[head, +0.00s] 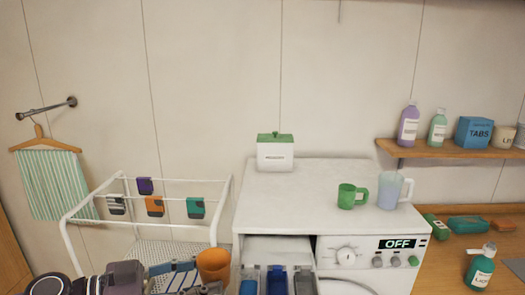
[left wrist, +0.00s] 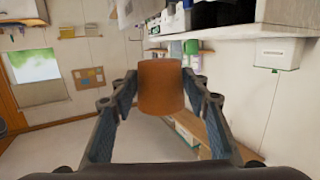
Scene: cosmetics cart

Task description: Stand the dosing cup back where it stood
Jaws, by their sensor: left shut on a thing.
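The dosing cup, a plain orange cup (head: 213,264), is in my left gripper (head: 206,277) at the bottom of the head view. It is left of the washing machine's open drawer and in front of the white rack. In the left wrist view the cup (left wrist: 161,88) is upright between the two fingers of the left gripper (left wrist: 160,92), which are shut on its sides. Its inside is hidden there. My right gripper is not in view.
The washing machine top (head: 320,178) holds a white box with a green lid (head: 275,155), a green cup (head: 351,196) and a clear jug (head: 394,191). Its drawer (head: 278,248) is open. Clips hang on the white rack (head: 225,195). The machine top's front left is clear.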

